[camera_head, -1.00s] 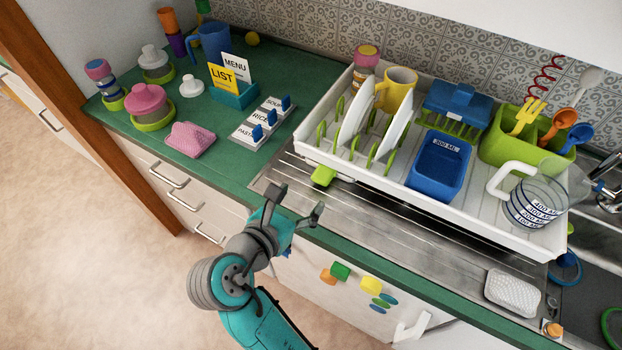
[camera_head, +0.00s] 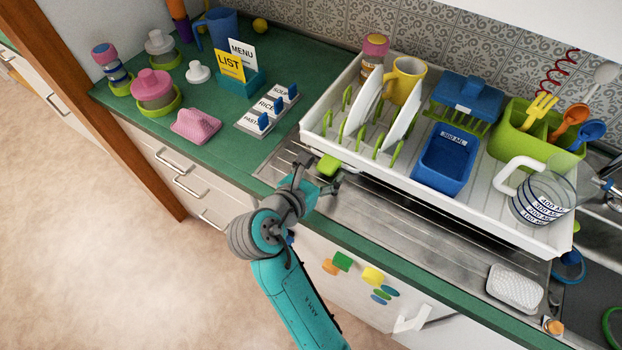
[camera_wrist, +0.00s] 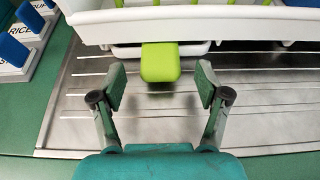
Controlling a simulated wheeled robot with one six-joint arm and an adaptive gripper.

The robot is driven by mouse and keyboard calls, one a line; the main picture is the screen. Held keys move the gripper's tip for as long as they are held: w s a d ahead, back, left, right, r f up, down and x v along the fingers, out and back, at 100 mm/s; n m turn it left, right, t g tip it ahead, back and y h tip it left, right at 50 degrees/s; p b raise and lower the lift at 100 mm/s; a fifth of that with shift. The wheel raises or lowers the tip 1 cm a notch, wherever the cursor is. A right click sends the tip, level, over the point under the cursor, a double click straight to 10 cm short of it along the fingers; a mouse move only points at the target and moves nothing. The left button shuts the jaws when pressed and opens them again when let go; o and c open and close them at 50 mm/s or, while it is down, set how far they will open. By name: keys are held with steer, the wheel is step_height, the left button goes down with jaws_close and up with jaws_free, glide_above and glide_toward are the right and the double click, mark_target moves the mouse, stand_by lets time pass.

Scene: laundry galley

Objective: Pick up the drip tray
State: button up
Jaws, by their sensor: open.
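The drip tray shows mainly as a lime-green front tab (camera_head: 328,165) sticking out under the left front of the white dish rack (camera_head: 452,223). In the wrist view the green tab (camera_wrist: 160,62) is attached to a pale tray edge (camera_wrist: 128,52) beneath the rack; the rest of the tray is hidden under the rack. My gripper (camera_head: 318,178) is at the tab in the head view. In the wrist view my gripper (camera_wrist: 161,84) is open, its two fingers spread left and right of the tab's near end, with gaps on both sides and nothing between the pads.
The rack holds plates, a yellow mug (camera_head: 405,80), a blue tub (camera_head: 446,160) and a clear measuring jug (camera_head: 543,195). Steel drainboard (camera_head: 400,215) lies in front, mostly bare. Labelled blocks (camera_head: 266,112) and a pink cloth-like item (camera_head: 195,126) are to the left. A scrubber (camera_head: 514,288) lies right.

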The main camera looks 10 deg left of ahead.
steer(key=shift+x, duration=1.7)
steer(key=c, duration=1.3)
steer(key=shift+s, duration=0.1)
steer(key=shift+s+a, duration=0.1)
